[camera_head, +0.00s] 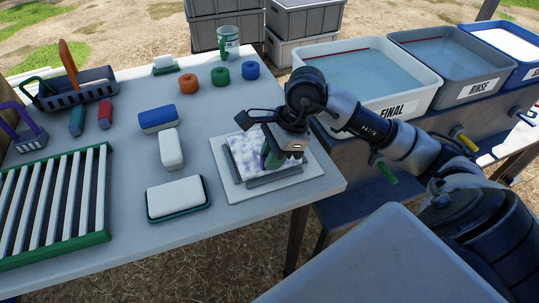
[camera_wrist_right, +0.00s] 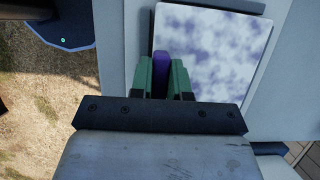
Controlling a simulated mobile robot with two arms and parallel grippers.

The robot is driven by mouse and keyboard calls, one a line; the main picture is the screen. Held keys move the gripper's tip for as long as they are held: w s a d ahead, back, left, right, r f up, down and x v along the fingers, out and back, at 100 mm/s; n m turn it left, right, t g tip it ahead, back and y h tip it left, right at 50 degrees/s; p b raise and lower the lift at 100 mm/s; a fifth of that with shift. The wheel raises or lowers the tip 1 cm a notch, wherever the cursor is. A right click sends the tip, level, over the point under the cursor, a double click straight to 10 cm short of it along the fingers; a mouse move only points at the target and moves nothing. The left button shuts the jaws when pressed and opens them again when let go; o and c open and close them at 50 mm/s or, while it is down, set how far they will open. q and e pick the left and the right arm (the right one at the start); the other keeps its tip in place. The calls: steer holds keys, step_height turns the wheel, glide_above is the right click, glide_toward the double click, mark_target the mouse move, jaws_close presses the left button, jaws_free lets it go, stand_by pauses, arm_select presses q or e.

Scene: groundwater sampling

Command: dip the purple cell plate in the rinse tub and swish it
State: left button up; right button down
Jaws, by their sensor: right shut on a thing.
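The cell plate (camera_head: 247,153) is a square, mottled white and purple sheet. It lies on a pale square base between dark rails, near the table's right edge. My right gripper (camera_head: 269,158) is at its right side. In the right wrist view, its green fingers (camera_wrist_right: 164,78) are shut on a purple tab (camera_wrist_right: 161,60) at the plate's edge. The mottled face (camera_wrist_right: 215,60) also shows there. The rinse tub (camera_head: 452,98) is the grey, water-filled middle tub labelled RINSE, at the upper right. My left gripper is out of view.
The FINAL tub (camera_head: 432,98) stands nearer, left of the rinse tub; a blue tub (camera_head: 530,74) is beyond. The tubs' bench has coloured taps on its front. The table (camera_head: 120,160) holds a green rack (camera_head: 60,262), sponges (camera_head: 176,197) and coloured rings (camera_head: 220,76).

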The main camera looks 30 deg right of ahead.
step_height(320, 180, up, 10)
steer(key=shift+f+p, duration=0.15)
steer(key=shift+p, duration=0.55)
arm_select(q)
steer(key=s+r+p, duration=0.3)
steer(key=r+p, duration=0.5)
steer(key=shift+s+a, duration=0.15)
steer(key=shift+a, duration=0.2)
arm_select(e)
step_height(320, 180, up, 12)
steer(key=shift+f, duration=0.2)
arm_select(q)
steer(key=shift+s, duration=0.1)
